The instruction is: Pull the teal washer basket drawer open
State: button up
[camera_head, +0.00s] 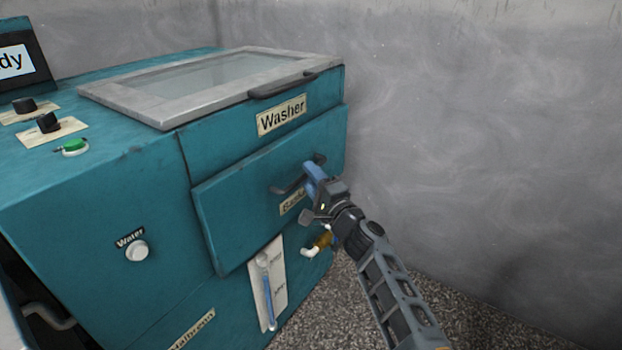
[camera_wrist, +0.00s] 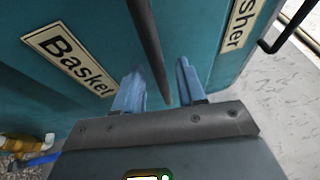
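The teal basket drawer (camera_head: 235,215) is on the front of the washer, and its front panel stands slightly proud of the body. Its dark bar handle (camera_head: 288,188) runs across the upper part, above a "Basket" label. My gripper (camera_head: 314,173) is at the right part of this handle and hides some of the bar and label. In the wrist view, the two blue fingers of my gripper (camera_wrist: 161,72) are apart. The handle bar (camera_wrist: 149,45) passes between them, with visible gaps on both sides. The "Basket" label (camera_wrist: 70,58) is left of the fingers.
A lid (camera_head: 210,82) with its own dark handle (camera_head: 283,85) lies on top, above the "Washer" label (camera_head: 282,115). A gauge (camera_head: 267,285) and a brass tap (camera_head: 321,241) are below the drawer. A grey wall (camera_head: 490,130) stands close on the right.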

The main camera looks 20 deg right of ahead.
jog(key=shift+c, duration=0.3)
grip_shut()
jog(key=shift+s, duration=0.1)
jog(key=s+d, duration=1)
jog(key=s, duration=0.4)
jog(key=s+d, duration=1.1)
jog(key=s, duration=0.3)
jog(key=shift+s+b, duration=0.3)
jog(key=shift+b, duration=0.05)
jog(key=shift+o, duration=0.3)
grip_release()
jog(key=v, duration=0.7)
jog(key=shift+s, duration=0.4)
jog(key=shift+f, duration=0.1)
